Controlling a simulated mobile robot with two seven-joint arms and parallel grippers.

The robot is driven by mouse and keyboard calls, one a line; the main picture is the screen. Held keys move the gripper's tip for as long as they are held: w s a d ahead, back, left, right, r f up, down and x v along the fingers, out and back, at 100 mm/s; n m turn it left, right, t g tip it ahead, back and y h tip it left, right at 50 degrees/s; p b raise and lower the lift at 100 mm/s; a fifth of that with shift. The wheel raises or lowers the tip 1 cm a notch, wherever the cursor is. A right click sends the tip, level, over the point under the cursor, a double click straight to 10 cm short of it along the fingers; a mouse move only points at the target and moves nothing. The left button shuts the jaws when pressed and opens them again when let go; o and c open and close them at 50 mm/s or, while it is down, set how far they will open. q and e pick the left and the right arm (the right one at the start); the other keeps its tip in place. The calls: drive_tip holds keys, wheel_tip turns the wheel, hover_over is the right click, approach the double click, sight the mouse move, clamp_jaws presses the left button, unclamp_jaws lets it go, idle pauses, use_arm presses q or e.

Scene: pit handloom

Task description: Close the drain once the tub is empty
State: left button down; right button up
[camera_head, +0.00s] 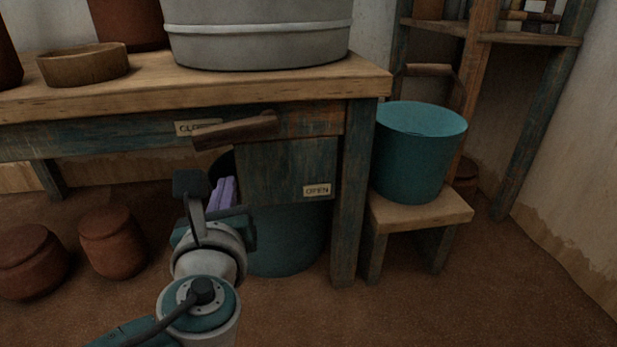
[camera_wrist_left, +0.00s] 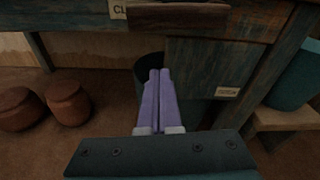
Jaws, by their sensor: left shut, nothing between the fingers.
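The grey metal tub (camera_head: 258,38) stands on the wooden bench; its inside is out of view, so I cannot tell its water level. On the bench front is a wooden handle (camera_head: 236,131), slightly tilted, beside a partly covered label starting "CL" (camera_head: 190,128). It also shows at the top of the left wrist view (camera_wrist_left: 178,15). Below hangs a dark wooden panel (camera_head: 287,170) with an "OPEN" label (camera_head: 317,190). My left gripper (camera_head: 226,180) has purple fingers, shut and empty, below the handle and left of the panel. The fingers also show in the left wrist view (camera_wrist_left: 159,76).
A dark teal bucket (camera_head: 290,240) stands under the bench, partly behind the panel. Another teal bucket (camera_head: 415,155) sits on a small stool (camera_head: 445,208) at right. Clay pots (camera_head: 112,243) stand on the floor at left. A wooden bowl (camera_head: 83,67) is on the bench.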

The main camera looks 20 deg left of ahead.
sight(217, 145)
use_arm(q)
drive_tip(key=r, duration=0.2)
drive_tip(key=a+r+p, duration=0.1)
drive_tip(key=shift+w+r, duration=0.35)
drive_tip(key=r+p, duration=0.1)
drive_tip(key=m+p, duration=0.1)
drive_tip(key=shift+a+r+p, duration=0.2)
drive_tip(key=shift+r+p, duration=0.2)
drive_tip(key=shift+f, duration=0.1)
